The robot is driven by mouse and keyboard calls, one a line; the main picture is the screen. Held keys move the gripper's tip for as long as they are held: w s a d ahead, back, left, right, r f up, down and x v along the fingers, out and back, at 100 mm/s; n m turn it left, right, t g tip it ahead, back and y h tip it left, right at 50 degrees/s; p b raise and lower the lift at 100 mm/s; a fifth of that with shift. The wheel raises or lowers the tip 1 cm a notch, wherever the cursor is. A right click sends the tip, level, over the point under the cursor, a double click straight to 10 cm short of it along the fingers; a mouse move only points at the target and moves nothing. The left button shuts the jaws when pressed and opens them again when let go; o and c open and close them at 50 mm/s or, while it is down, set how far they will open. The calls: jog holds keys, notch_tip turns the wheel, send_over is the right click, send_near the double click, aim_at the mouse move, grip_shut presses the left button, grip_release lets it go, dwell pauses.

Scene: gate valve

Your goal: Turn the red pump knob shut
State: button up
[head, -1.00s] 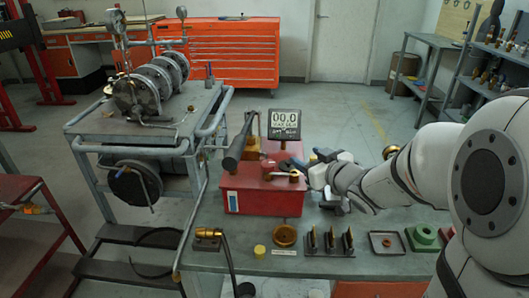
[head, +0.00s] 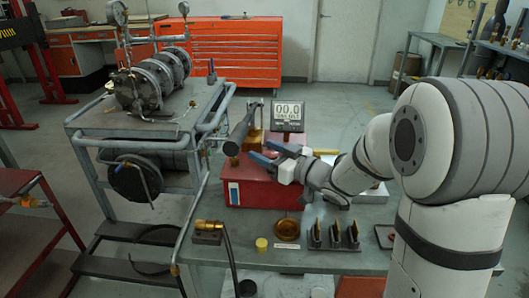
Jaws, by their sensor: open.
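The red pump (head: 248,193) stands on the grey bench, with a long dark lever handle (head: 240,134) tilted up at its left. My gripper (head: 262,153) is open over the pump's top, just right of the lever's lower end. Its two blue-grey fingers point left, one above the other in the picture. I cannot make out the red knob; my fingers and wrist cover much of the pump's top. I cannot tell whether the fingers touch anything.
A display (head: 287,115) reading 00.0 stands behind the pump. A brass dish (head: 287,229), a yellow cap (head: 262,244), a dark rack (head: 334,238) and a brass fitting (head: 208,232) lie in front. A steel cart (head: 150,130) is at the left.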

jog(key=shift+w+a, duration=0.15)
jog(key=shift+a, duration=0.05)
jog(key=c, duration=1)
jog(key=shift+o, duration=0.2)
jog(key=shift+t+b, duration=0.3)
